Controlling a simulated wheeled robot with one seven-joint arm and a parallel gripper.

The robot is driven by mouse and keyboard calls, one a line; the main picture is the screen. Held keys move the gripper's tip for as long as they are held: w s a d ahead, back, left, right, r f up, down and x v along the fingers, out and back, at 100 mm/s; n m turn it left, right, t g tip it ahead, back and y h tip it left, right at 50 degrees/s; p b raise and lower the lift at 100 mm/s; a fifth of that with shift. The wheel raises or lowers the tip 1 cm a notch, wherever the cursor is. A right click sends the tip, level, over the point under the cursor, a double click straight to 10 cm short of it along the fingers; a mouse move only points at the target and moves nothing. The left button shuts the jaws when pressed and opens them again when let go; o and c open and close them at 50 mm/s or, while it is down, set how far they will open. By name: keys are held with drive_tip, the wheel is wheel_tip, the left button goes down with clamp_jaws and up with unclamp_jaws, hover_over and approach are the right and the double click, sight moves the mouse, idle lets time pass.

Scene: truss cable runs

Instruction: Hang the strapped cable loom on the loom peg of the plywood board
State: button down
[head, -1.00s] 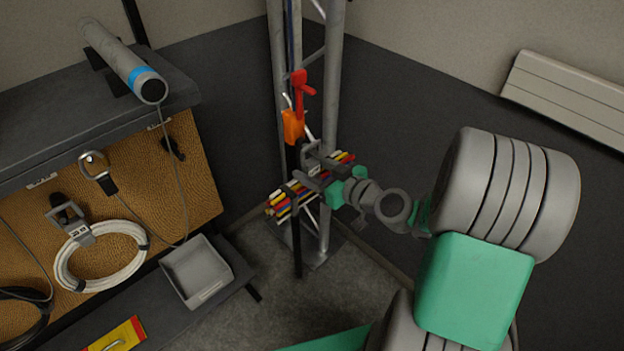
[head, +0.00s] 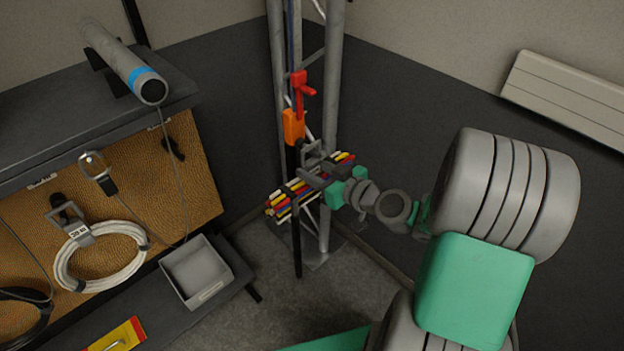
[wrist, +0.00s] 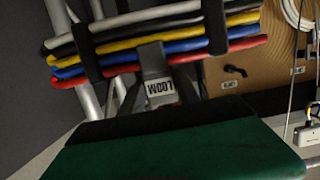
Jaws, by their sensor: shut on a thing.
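The strapped cable loom (head: 283,203) is a flat bundle of red, yellow, blue, white and black cables with black straps. It also shows in the wrist view (wrist: 200,45), with a grey hanger tab labelled LOOM (wrist: 161,88), upside down there. My gripper (head: 318,180) is shut on the loom at its tab and holds it in front of the metal truss; its fingertips are partly hidden. The plywood board (head: 205,190) is to the left, apart from the loom. A bare black peg (head: 173,149) is near its right edge, also in the wrist view (wrist: 235,70); its label is unreadable.
The truss (head: 335,80) stands close behind the loom, with an orange and red clamp (head: 294,125) above. A white cable coil (head: 140,255) hangs on the board. A grey tray (head: 197,270) stands on the lower shelf (head: 165,325). A thin cable hangs near the peg.

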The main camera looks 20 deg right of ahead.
sight(310, 160)
drive_tip(key=shift+r+p, duration=0.9)
drive_tip(key=shift+r, duration=0.55)
drive_tip(key=shift+w+f+b, duration=0.1)
drive_tip(key=shift+f+b, duration=0.25)
drive_tip(key=shift+b, duration=0.25)
drive_tip(key=shift+r+v, duration=0.15)
drive_tip(key=shift+v, duration=0.95)
drive_tip(key=shift+r+v, duration=0.1)
drive_tip(key=shift+v, duration=0.95)
drive_tip(key=shift+s+d+b, duration=0.15)
drive_tip(key=shift+s+d, duration=0.3)
drive_tip(key=shift+s, duration=0.35)
drive_tip(key=shift+s+d+b, duration=0.15)
drive_tip(key=shift+s+d, duration=0.25)
drive_tip(key=shift+s, duration=0.4)
drive_tip(key=shift+s+d+b, duration=0.15)
drive_tip(key=shift+s+d, duration=0.3)
drive_tip(key=shift+s, duration=0.35)
drive_tip(key=shift+f, duration=0.1)
